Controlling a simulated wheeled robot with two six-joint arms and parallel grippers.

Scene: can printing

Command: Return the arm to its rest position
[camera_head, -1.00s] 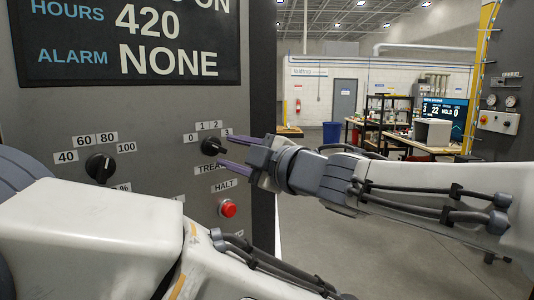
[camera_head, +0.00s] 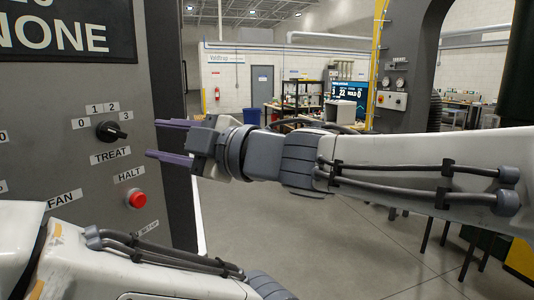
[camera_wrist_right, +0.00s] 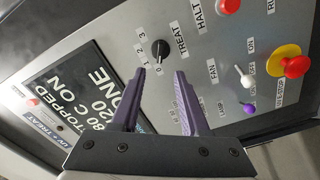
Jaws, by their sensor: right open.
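My right gripper (camera_head: 152,139) is open and empty in front of the dark control panel (camera_head: 60,110) in the head view. Its two purple fingers point left at the panel. The black TREAT knob (camera_head: 111,131) is just left of the fingertips, apart from them in the picture, its pointer toward the 3 side. In the right wrist view nothing sits between the fingers (camera_wrist_right: 160,74), and the knob (camera_wrist_right: 160,48) shows beyond their tips. My left arm's links show at the bottom left. My left gripper is out of view.
A red HALT button (camera_head: 137,200) lies below the knob. The wrist view also shows a red mushroom button (camera_wrist_right: 293,67) on yellow and a white switch (camera_wrist_right: 247,80). Open floor (camera_head: 340,235) lies right of the panel. Benches and a grey box (camera_head: 340,115) stand far back.

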